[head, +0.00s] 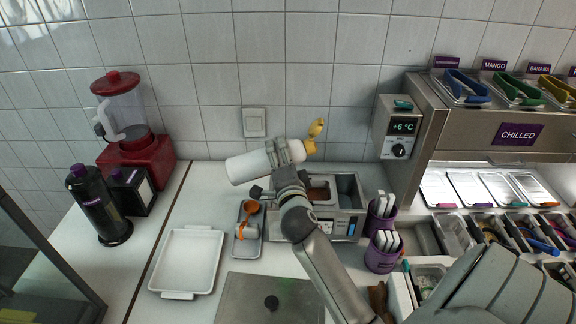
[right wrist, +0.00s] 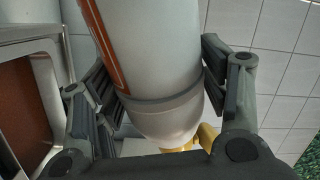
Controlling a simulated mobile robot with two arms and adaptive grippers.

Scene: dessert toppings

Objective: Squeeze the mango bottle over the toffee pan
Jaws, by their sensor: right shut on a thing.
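My right gripper (head: 281,155) is shut around a white bottle (head: 248,166) with a yellow nozzle, which I take to be the mango bottle. The bottle lies nearly on its side in the air, its body to the left and its nozzle to the right, with the yellow tip turned upward. The right wrist view shows the bottle (right wrist: 160,55) between both fingers (right wrist: 160,100). A pan with brown contents, likely the toffee pan (head: 321,187), sits in a steel warmer below and right of the bottle, partly hidden by my arm. Its brown contents also show in the right wrist view (right wrist: 22,115). My left gripper is out of view.
A small tray (head: 248,247) with an orange ladle is left of the warmer (head: 350,222). Purple cups (head: 381,258) stand to its right. The chilled unit (head: 480,130) is at right.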

